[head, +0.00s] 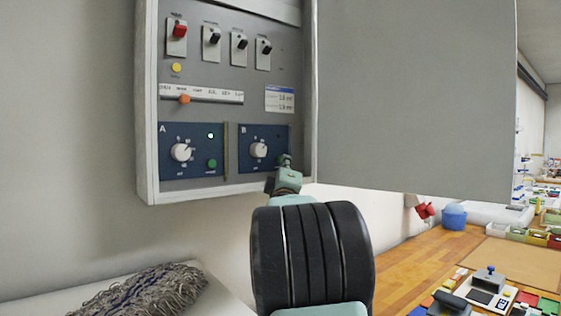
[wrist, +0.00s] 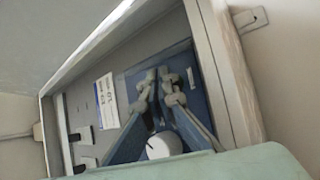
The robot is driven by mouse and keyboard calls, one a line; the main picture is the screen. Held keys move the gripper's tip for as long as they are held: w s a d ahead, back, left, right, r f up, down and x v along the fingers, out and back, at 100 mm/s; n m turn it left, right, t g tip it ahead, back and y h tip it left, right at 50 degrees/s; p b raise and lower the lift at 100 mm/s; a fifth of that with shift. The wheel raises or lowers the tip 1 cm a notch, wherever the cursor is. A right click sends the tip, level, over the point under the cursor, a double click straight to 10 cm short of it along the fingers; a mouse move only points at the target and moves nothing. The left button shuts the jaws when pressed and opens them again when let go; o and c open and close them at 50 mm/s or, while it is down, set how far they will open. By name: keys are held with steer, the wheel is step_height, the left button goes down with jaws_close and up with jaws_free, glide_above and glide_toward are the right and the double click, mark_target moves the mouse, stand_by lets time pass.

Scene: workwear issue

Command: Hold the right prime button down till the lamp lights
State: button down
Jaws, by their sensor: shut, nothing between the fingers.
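The control box (head: 222,100) hangs open on the wall. Its blue section B (head: 245,135) at the lower right has a white knob (head: 259,150), which also shows in the wrist view (wrist: 165,145). My gripper (head: 285,160) is shut and empty, with its tips at the right side of section B; it also shows in the wrist view (wrist: 163,80). The right prime button is hidden behind my fingers, so I cannot tell whether they touch or press it. No lit lamp shows on section B.
A divider (head: 226,150) stands between the sections. The open door (head: 415,95) fills the right side. Several switches sit above.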

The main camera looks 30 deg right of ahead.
steer(key=shift+w, duration=0.4)
stand_by(1.4)
steer(key=shift+s+f, duration=0.1)
steer(key=shift+s, duration=0.05)
stand_by(0.6)
steer(key=shift+s+b, duration=0.7)
steer(key=shift+b, duration=0.15)
steer(key=s+b, duration=0.2)
steer(key=s, duration=0.1)
steer(key=s+b, duration=0.2)
steer(key=shift+d, duration=0.25)
